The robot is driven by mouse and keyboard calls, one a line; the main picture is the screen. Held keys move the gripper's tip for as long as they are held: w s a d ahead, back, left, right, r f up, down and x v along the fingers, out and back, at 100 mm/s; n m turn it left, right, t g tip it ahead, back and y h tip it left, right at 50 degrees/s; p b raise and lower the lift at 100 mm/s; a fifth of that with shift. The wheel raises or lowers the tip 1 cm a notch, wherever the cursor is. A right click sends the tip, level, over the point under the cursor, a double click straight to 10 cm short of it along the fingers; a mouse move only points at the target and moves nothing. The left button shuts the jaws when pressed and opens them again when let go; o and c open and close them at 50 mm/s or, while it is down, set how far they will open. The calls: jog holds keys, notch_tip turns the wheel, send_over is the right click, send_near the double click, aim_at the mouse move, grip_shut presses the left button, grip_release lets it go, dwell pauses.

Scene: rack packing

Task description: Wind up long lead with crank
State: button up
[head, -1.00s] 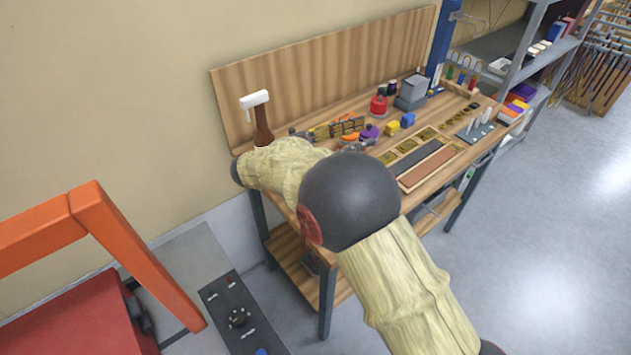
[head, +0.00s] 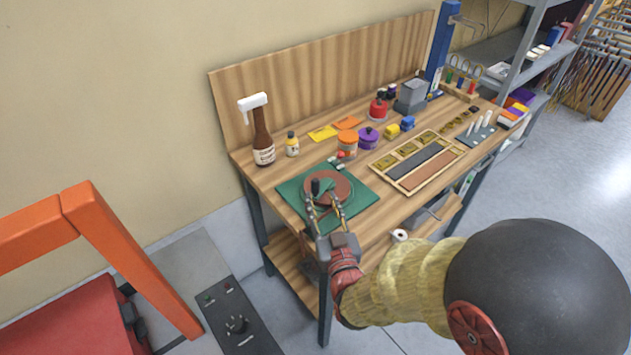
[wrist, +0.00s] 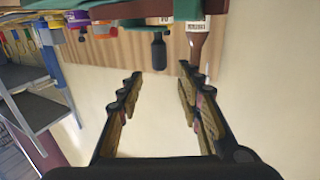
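A flat reddish-brown reel (head: 343,187) lies on a green mat (head: 290,193) at the bench's near left. A black upright crank knob (head: 315,186) stands on the reel's left side. My gripper (head: 322,204) is at the reel's near edge, fingers spread and pointing at the knob. In the wrist view the black knob (wrist: 158,52) appears just beyond and between the two open fingertips (wrist: 160,73), apart from both. I cannot make out the lead itself. Part of the reel is hidden behind my fingers.
A brown bottle with a white top (head: 262,140) and a small yellow bottle (head: 292,144) stand behind the mat. Jars, including a purple one (head: 368,138), stand behind right. A compartmented wooden tray (head: 442,176) lies to the right.

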aim_at(317, 185)
jog(key=b+x, duration=0.1)
jog(key=x, duration=0.6)
jog(key=shift+w+b, duration=0.3)
jog(key=shift+w, duration=0.05)
jog(key=shift+r, duration=0.1)
jog(key=c, duration=0.4)
grip_shut()
